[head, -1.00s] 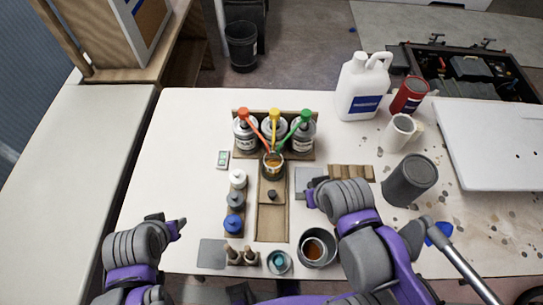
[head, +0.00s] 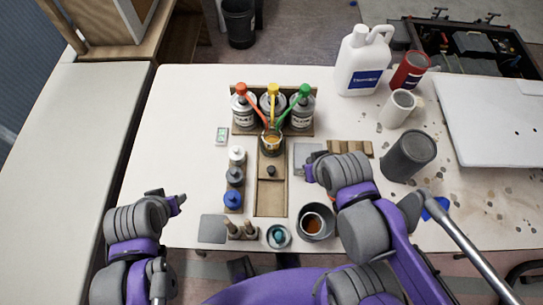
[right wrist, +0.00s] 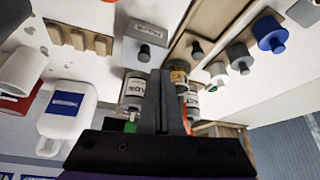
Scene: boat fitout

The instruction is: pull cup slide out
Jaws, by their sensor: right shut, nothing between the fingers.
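The cup slide (head: 271,195) is a wooden tray in a channel in the middle of the bench, with a small dark knob (head: 271,171). A small cup (head: 271,149) with amber contents stands at its far end, under the three pump spouts. The cup also shows in the right wrist view (right wrist: 178,76), partly hidden by my fingers. My right gripper (head: 309,171) is shut and empty, right of the slide and apart from the knob.
Three pump bottles (head: 301,117) stand behind the cup. A large grey cup (head: 407,156) is farther right.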

